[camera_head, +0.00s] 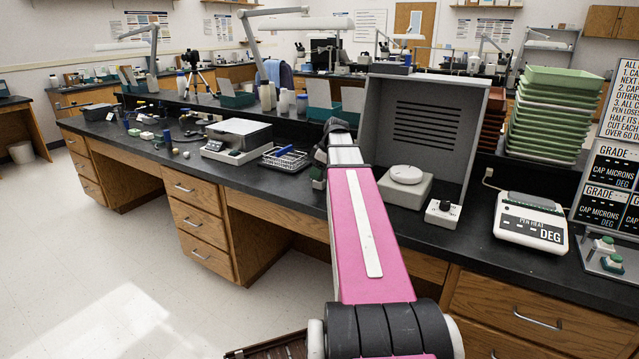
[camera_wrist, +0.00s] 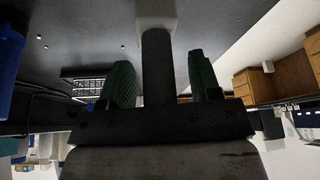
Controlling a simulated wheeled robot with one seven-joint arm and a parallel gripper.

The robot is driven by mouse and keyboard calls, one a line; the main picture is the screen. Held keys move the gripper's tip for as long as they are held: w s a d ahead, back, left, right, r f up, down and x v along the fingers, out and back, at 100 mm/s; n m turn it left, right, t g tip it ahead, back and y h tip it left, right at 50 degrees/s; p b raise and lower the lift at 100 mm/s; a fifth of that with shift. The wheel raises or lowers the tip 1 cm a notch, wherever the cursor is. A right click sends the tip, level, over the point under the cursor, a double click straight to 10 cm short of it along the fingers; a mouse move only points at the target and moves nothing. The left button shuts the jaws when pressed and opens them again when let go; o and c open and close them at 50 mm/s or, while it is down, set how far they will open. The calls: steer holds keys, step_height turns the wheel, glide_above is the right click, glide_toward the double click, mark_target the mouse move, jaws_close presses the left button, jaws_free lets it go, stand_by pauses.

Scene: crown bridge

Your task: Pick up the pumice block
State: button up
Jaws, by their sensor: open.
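I cannot pick out the pumice block for certain. Small pale pieces (camera_head: 147,135) lie among other little items on the left part of the black counter in the head view, too small to identify. My gripper (camera_wrist: 160,62) shows in the wrist view with its two green fingers apart. A dark upright cylinder with a pale end shows between the fingers in the picture; I cannot tell whether it is between them or beyond. In the head view my pink arm reaches toward the counter and hides most of the gripper.
The black counter (camera_head: 255,185) holds a balance (camera_head: 235,140), a wire basket (camera_head: 285,158) with a blue-handled item, a grey open-fronted booth (camera_head: 425,110), a control knob box (camera_head: 443,213), a scale (camera_head: 530,222) and stacked green trays (camera_head: 545,115).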

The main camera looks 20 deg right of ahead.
steer(key=shift+f, duration=0.2)
steer(key=c, duration=1)
steer(key=shift+r, duration=0.2)
